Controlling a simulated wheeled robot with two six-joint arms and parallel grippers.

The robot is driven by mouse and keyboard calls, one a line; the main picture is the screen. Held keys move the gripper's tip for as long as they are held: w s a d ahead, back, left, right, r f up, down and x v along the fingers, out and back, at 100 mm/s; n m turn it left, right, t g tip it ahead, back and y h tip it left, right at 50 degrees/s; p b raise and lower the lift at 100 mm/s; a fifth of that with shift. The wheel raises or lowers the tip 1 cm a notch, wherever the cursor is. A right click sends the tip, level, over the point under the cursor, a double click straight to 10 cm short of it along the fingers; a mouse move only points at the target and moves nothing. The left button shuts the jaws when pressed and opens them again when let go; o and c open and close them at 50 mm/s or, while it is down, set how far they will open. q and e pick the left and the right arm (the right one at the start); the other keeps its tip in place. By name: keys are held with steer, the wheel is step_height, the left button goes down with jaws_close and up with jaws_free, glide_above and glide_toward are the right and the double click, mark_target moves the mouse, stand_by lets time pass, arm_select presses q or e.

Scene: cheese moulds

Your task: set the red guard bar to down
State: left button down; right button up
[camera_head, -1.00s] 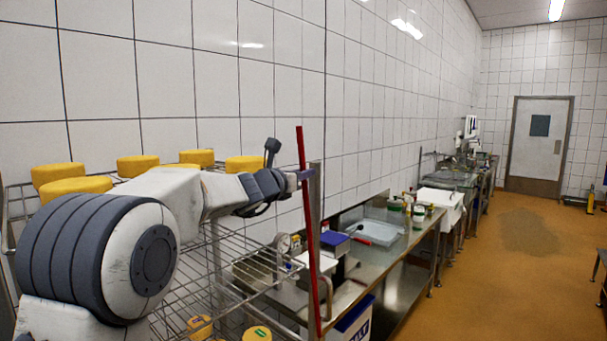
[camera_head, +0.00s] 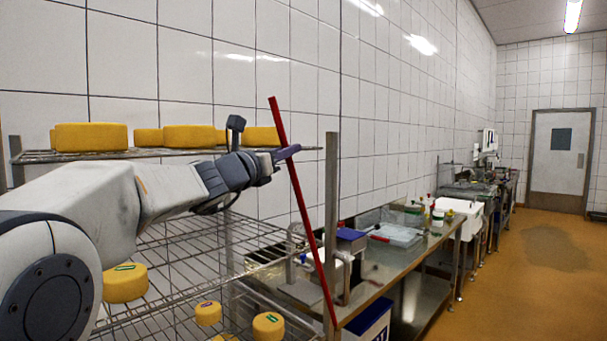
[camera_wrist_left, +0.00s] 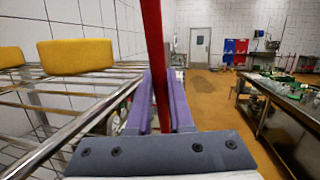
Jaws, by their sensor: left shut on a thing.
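The red guard bar (camera_head: 305,210) is a long thin rod at the front end of the wire rack. It stands steep, with its top leaning left, beside the rack's upright post (camera_head: 331,220). My left gripper (camera_head: 288,153) is shut on the bar in its upper part. In the left wrist view the bar (camera_wrist_left: 154,40) passes up between the two purple-grey fingers (camera_wrist_left: 164,103). The bar's lower end is near the foot of the picture in the head view. My right gripper is not in view.
Yellow cheeses (camera_head: 92,137) stand on the rack's top shelf (camera_head: 40,157), close behind my left arm. More cheeses (camera_head: 126,284) sit on lower shelves. A steel bench (camera_head: 385,280) with several items runs along the tiled wall. The floor (camera_head: 535,280) at right is clear.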

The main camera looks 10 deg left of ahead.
arm_select(q)
steer(key=s+a+f+t+b, duration=0.2)
steer(key=s+a+f+b, duration=0.3)
steer(key=b, duration=0.7)
steer(key=s+a+f+n+t+b, duration=0.1)
steer(key=s+a+f+t+b, duration=0.1)
steer(key=s+a+f+b, duration=0.4)
steer(key=s+b, duration=0.4)
steer(key=b, duration=0.2)
steer(key=shift+s+f+n+t+h+b, duration=0.15)
steer(key=shift+f+n+t+h+b, duration=0.15)
steer(key=shift+f+t+h+b, duration=0.1)
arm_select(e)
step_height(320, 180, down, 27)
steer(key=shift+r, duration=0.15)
